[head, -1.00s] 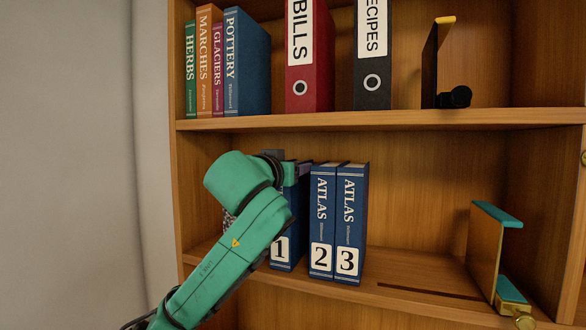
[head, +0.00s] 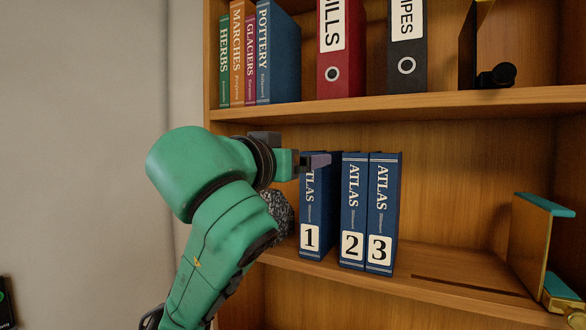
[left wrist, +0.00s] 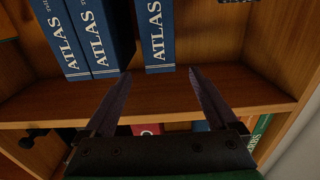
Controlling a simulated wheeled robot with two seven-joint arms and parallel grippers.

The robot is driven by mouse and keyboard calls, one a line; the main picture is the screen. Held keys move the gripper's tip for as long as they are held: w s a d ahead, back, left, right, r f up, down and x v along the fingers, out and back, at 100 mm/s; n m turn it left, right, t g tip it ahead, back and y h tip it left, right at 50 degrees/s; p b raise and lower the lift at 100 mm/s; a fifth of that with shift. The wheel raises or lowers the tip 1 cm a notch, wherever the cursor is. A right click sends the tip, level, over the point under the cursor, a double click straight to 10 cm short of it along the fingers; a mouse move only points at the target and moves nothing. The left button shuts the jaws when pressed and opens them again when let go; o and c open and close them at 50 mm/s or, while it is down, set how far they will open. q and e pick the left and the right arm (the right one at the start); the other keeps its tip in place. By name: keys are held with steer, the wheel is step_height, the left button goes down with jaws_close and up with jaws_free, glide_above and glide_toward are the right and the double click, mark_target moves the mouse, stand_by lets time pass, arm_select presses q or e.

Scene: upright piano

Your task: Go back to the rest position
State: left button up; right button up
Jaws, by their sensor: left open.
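My left gripper (head: 318,162) is open and empty, in front of the upper part of the blue ATLAS volume 1 (head: 310,215). In the left wrist view its two dark fingers (left wrist: 161,72) are spread, with volume 1 (left wrist: 157,35) showing beyond and between the tips. Whether a finger touches the spine cannot be told. ATLAS volume 2 (head: 352,210) and volume 3 (head: 383,210) stand upright side by side, with a gap between them and volume 1. My right gripper is not in view.
A speckled grey object (head: 281,212) is partly hidden behind my arm, left of volume 1. A brass-and-teal bookend (head: 530,240) stands at right on the lower shelf (head: 440,290). Above, the upper shelf (head: 400,106) holds books and binders. A plain wall lies at left.

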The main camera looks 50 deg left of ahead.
arm_select(q)
steer(key=shift+v, duration=1.15)
